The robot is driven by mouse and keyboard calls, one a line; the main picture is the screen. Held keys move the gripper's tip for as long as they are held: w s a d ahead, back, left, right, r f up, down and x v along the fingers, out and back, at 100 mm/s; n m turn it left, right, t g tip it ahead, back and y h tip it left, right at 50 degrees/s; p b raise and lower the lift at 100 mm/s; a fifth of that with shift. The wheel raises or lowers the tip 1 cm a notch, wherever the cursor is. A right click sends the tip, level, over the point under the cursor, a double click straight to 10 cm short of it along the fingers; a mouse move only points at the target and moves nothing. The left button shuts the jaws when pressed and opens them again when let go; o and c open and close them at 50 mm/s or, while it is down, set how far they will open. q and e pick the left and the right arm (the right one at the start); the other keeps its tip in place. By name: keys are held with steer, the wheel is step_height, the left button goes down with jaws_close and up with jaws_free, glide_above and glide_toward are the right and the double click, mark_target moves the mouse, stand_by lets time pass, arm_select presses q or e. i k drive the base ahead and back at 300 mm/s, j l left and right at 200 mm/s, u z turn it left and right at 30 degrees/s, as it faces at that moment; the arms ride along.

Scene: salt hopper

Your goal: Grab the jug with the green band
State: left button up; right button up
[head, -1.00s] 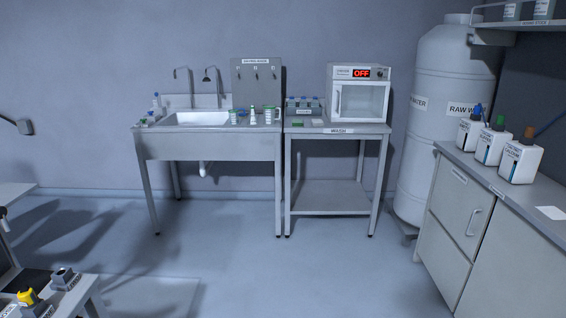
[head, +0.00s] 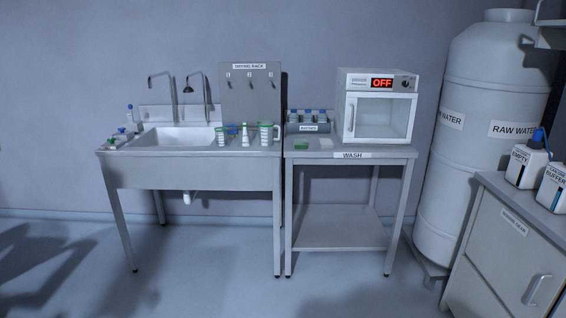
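A white jug with a green band at its rim and a handle on its right (head: 266,134) stands upright on the right end of the sink unit, near the drying rack. Neither of my grippers shows in the head view.
The steel sink unit (head: 190,172) and the wash table (head: 352,156) stand side by side against the wall. An oven reading OFF (head: 378,108) and a rack of bottles (head: 308,121) are on the table. A raw water tank (head: 480,170) and cabinet (head: 505,250) stand at right. The floor ahead (head: 200,285) is clear.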

mark_target(265, 129)
steer(key=i, duration=2.6)
steer(key=z, duration=0.45)
steer(key=i, duration=0.05)
